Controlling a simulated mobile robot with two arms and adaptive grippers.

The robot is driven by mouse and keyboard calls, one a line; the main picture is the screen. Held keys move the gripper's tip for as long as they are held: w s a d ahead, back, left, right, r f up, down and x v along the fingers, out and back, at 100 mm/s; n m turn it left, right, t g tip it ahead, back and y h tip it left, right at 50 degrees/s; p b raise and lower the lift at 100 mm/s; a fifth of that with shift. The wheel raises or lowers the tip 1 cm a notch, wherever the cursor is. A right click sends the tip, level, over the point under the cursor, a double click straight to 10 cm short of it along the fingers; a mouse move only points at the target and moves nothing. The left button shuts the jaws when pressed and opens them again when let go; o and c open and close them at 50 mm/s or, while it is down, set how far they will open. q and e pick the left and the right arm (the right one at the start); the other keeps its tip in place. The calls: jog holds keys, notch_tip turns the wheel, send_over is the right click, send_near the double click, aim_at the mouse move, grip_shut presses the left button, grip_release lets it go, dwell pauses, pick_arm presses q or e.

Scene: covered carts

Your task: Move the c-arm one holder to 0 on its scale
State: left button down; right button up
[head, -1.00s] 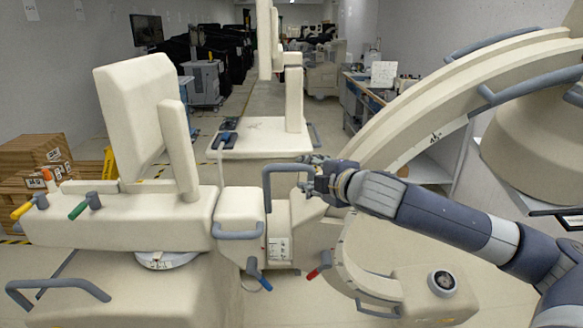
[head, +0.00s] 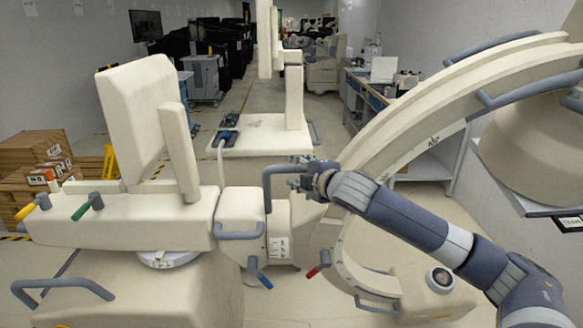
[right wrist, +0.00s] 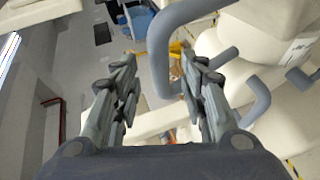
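The cream c-arm (head: 400,150) curves from the upper right down to its holder (head: 240,212) at centre. The holder carries a grey U-shaped handle (head: 267,182) on top and a white scale label (head: 279,247) on its side; its figures are too small to read. My right gripper (head: 300,178) is at the right end of this handle. In the right wrist view, its two fingers (right wrist: 160,72) are spread, with the grey handle (right wrist: 158,50) showing between them and gaps on both sides. I cannot tell contact. My left gripper is not in view.
The cream horizontal arm (head: 120,220) with green (head: 82,212) and yellow levers stands at left. A blue lever (head: 264,281) and a red lever (head: 313,271) hang below the holder. Cardboard boxes (head: 35,160) are far left; a cart (head: 265,138) stands behind.

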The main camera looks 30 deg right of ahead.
aim_at(293, 170)
jog(key=shift+p+x, duration=0.65)
jog(key=shift+x, duration=1.6)
grip_shut()
